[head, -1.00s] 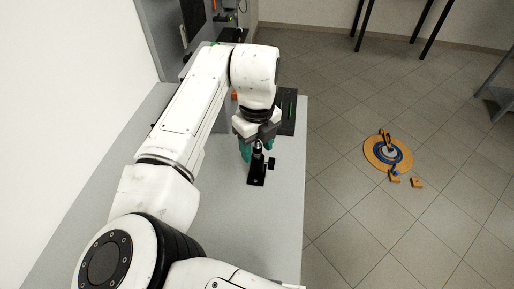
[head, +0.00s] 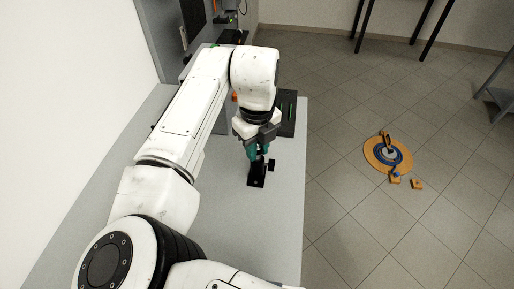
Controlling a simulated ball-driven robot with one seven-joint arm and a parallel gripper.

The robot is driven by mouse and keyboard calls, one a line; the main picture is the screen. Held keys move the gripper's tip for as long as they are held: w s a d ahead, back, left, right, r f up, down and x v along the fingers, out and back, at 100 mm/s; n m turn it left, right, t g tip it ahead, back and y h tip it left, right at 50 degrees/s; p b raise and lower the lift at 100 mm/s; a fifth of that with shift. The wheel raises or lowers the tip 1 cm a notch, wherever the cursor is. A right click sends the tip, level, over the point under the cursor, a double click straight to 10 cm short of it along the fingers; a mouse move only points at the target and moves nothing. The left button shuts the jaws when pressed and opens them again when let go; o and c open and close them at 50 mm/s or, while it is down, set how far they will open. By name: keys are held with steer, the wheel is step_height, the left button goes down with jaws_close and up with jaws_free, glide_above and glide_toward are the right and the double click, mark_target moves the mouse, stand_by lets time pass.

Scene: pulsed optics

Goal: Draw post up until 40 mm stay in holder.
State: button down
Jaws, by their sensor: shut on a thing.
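The black post holder (head: 257,179) stands on the grey bench, with its flat base toward the front and a side knob (head: 271,165) on its right. My gripper (head: 258,152), with teal fingers, is directly over the holder and shut on the post. The post is almost wholly hidden by the fingers and the wrist. How much of it is inside the holder cannot be told from this view.
The grey bench (head: 240,235) is clear in front and to the right of the holder. A dark plate (head: 288,112) lies behind my gripper. On the floor at right is a round orange and blue item (head: 375,157) with small orange blocks nearby.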

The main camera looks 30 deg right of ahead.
steer(key=shift+r, duration=0.2)
steer(key=shift+r+p, duration=0.5)
steer(key=shift+r+p, duration=0.45)
steer(key=shift+p, duration=0.15)
stand_by(1.0)
steer(key=c, duration=0.9)
jaws_free()
steer(key=shift+o, duration=0.2)
step_height(320, 180, up, 15)
steer(key=p, duration=0.1)
steer(key=shift+f+p, duration=0.15)
steer(key=shift+p, duration=0.2)
